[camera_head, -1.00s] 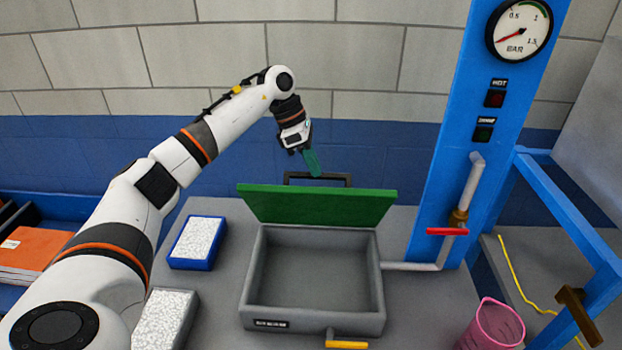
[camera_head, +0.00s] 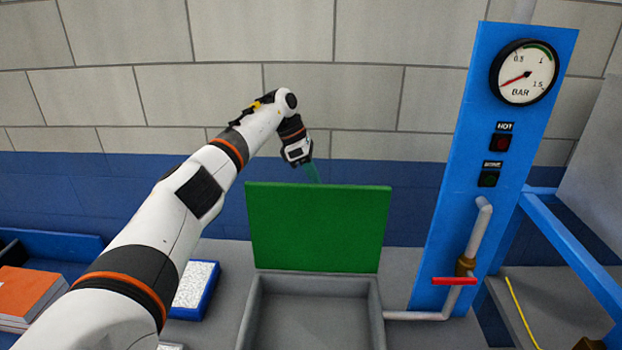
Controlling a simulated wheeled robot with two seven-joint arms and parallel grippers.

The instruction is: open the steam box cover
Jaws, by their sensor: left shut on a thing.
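The steam box (camera_head: 248,320) is a grey open-topped box on the grey table, and the part of its inside in view is empty. Its green cover (camera_head: 318,228) stands raised, close to upright, along the box's back edge. My left gripper (camera_head: 312,172) is above and behind the cover's top edge, pointing down. The lower front of the box is cut off by the frame. My right gripper is not in view.
A blue tray of white material (camera_head: 196,290) sits left of the box. A blue panel with a gauge (camera_head: 524,73) and a pipe with a red valve handle (camera_head: 454,281) stand to the right. Orange books (camera_head: 28,295) lie at far left. A brick wall is behind.

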